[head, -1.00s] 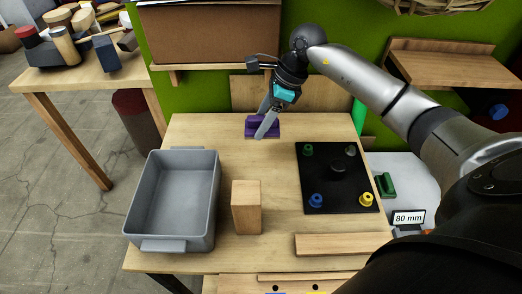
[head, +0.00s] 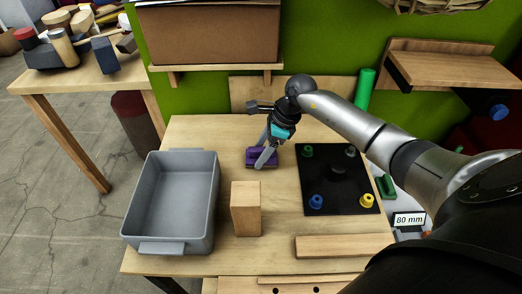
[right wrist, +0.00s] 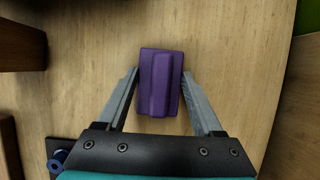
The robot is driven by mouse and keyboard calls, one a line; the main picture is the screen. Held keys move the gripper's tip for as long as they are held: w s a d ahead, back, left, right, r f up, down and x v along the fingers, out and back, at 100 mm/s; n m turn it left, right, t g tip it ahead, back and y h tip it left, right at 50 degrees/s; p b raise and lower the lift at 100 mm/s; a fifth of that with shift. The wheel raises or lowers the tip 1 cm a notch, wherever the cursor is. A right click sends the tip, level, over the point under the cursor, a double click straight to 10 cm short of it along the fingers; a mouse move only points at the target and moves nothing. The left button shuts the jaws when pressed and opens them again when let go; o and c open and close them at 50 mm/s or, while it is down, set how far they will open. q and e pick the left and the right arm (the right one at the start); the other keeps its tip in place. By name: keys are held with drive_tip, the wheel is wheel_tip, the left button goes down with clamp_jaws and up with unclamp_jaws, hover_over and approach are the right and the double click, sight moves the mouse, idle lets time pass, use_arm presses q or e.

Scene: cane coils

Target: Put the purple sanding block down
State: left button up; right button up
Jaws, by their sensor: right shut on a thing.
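The purple sanding block (head: 252,157) is at the back middle of the wooden table in the head view. My right gripper (head: 265,158) is shut on it, and one finger crosses in front of the block. In the right wrist view the purple sanding block (right wrist: 160,75) lies between the two fingers of my right gripper (right wrist: 160,78), one along each side. Whether its underside touches the table top cannot be told. My left gripper is not in view.
A grey bin (head: 131,212) stands at the table's left, with an upright wooden block (head: 246,209) beside it. A black board (head: 337,198) with coloured pegs lies right. A wooden plank (head: 343,245) lies at the front right. Table around the purple block is bare.

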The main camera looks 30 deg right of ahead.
drive_tip(key=shift+f, duration=0.2)
drive_tip(key=o, duration=1.4)
drive_tip(key=shift+r, duration=0.15)
drive_tip(key=v, duration=1.2)
drive_tip(key=shift+r, duration=0.1)
